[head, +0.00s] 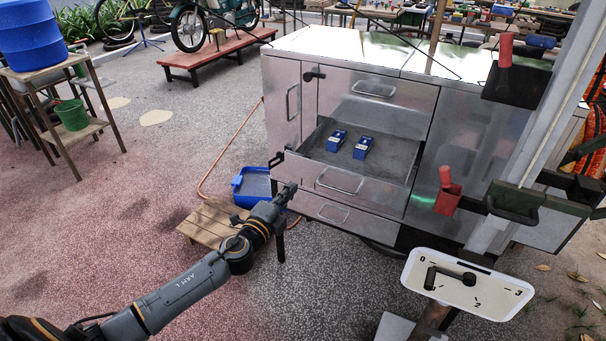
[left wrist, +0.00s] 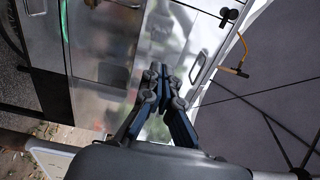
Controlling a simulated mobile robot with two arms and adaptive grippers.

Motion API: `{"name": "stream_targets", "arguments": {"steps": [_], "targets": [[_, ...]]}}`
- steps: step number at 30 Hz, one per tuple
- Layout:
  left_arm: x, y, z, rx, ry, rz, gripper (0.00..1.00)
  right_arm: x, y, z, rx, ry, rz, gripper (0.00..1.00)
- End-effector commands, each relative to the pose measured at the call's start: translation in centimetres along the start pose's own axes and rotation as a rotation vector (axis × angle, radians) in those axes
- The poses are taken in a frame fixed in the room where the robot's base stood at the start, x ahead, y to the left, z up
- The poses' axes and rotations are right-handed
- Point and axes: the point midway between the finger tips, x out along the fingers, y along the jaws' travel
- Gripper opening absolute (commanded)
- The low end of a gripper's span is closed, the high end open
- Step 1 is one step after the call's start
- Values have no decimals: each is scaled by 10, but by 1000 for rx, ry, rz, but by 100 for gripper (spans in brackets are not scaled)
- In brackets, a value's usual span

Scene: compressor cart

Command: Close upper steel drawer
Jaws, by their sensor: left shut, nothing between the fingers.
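A steel drawer (head: 372,189) in the metal cabinet stands pulled out in the head view, with two small blue boxes (head: 362,148) on its floor. Its front has a bar handle (head: 340,181). My left gripper (head: 290,188) is at the left end of this drawer front, close to it; I cannot tell if they touch. In the left wrist view its fingers (left wrist: 161,72) are shut and empty before shiny steel panels. My right gripper is not in view.
Another handled front (head: 333,214) lies below the open drawer. A blue tray (head: 252,184) and wooden pallet (head: 208,222) are on the ground left of the cabinet. A white dial plate (head: 468,283) and red-handled levers (head: 447,196) stand at right.

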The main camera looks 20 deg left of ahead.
Motion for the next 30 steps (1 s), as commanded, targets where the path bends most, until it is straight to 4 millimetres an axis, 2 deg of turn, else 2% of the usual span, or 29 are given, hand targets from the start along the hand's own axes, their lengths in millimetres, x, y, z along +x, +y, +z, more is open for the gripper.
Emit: {"name": "stream_targets", "arguments": {"steps": [1, 6, 12, 30], "targets": [[13, -4, 0, -1, -1, -3, 0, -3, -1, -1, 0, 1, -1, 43], [45, -1, 0, -2, -1, -1, 0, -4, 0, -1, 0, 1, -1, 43], [68, 0, 0, -1, 0, 1, 0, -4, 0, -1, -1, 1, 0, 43], [76, 1, 0, -2, 0, 2, 0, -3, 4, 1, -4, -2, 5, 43]]}}
